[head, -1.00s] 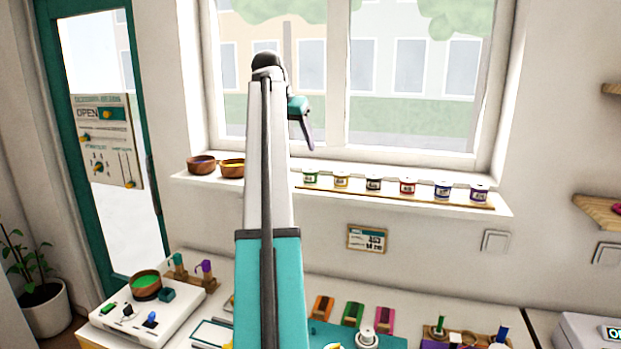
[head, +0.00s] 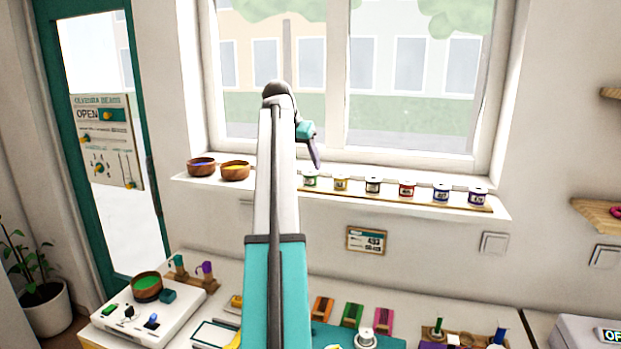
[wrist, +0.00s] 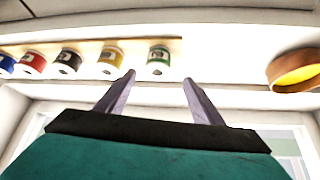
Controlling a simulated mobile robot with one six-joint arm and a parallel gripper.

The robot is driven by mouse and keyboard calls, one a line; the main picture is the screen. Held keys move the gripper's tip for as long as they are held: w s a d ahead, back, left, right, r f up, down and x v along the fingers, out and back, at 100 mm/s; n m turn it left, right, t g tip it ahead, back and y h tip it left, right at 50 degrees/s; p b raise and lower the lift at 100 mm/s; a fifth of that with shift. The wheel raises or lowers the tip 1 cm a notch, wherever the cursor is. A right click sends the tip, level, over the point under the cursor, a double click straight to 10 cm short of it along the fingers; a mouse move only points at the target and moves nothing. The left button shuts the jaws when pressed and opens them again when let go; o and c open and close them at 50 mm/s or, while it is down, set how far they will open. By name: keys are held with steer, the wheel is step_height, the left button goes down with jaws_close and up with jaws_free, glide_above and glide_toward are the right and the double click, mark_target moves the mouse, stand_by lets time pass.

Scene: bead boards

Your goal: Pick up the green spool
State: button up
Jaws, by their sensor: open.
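The green spool (head: 311,179) stands on the windowsill at the left end of a row of spools. It also shows in the wrist view (wrist: 158,60), beyond the fingertips and between their lines. My gripper (head: 316,165) is just above and in front of the green spool in the head view. In the wrist view my gripper (wrist: 159,78) has its two fingers apart with nothing between them. The exact gap to the spool cannot be told.
A yellow-labelled spool (head: 341,183) stands closest to the green one, with several more to its right on a wooden strip (head: 420,200). A wooden bowl (head: 235,171) sits to the left on the sill. The window (head: 400,90) is behind.

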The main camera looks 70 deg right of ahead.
mark_target(310, 172)
steer(key=shift+x, duration=0.85)
steer(key=shift+s+p+x, duration=0.2)
steer(key=shift+p+x, duration=1.25)
steer(key=shift+x, duration=1.1)
steer(key=shift+a, duration=0.1)
steer(key=c, duration=1.2)
steer(key=shift+o, duration=0.2)
steer(key=shift+r, duration=0.15)
steer(key=shift+r+b, duration=0.95)
steer(key=shift+r, duration=0.55)
steer(key=s+a+b, duration=0.2)
steer(key=s+a, duration=0.1)
steer(key=a, duration=0.4)
steer(key=s+a+r+b, duration=0.1)
steer(key=s+a+b, duration=0.1)
steer(key=s+a, duration=0.2)
steer(key=a, duration=0.3)
steer(key=shift+a+r+b, duration=0.2)
steer(key=shift+r+b, duration=0.1)
steer(key=shift+w, duration=0.1)
